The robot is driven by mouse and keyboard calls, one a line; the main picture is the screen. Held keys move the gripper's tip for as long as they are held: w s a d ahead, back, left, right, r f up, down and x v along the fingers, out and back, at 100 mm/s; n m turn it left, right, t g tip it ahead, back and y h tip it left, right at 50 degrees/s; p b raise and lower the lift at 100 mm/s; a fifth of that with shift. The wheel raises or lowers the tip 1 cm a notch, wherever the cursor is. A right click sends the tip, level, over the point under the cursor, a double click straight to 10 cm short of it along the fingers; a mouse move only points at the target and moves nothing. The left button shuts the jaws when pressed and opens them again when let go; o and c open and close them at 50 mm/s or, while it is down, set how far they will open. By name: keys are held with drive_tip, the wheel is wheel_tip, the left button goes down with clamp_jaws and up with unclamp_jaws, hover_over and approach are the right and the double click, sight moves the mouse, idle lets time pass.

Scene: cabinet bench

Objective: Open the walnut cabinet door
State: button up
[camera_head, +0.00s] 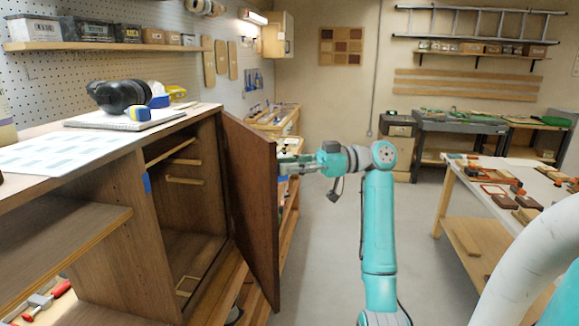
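The walnut cabinet door (251,200) stands swung outward, its hinge side at the cabinet's right front edge. The brown walnut cabinet (128,195) is on the left, and its inside shows past the door. My gripper (287,165) is at the door's far right edge, level with its upper half. The fingertips meet or pass behind that edge, so I cannot tell whether they touch the door or a handle. No handle shows. The finger gap is too small to read. My teal arm (379,230) stands to the right of the door.
Ear defenders (119,95) and a tape measure (138,113) lie on the cabinet top. A white-topped workbench (510,178) with several parts stands at the right. The grey floor (330,215) between cabinet and bench is clear around my arm. More benches line the back wall.

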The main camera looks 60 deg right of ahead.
wheel_tip(320, 180, up, 10)
idle(0.5)
drive_tip(key=shift+f, duration=0.1)
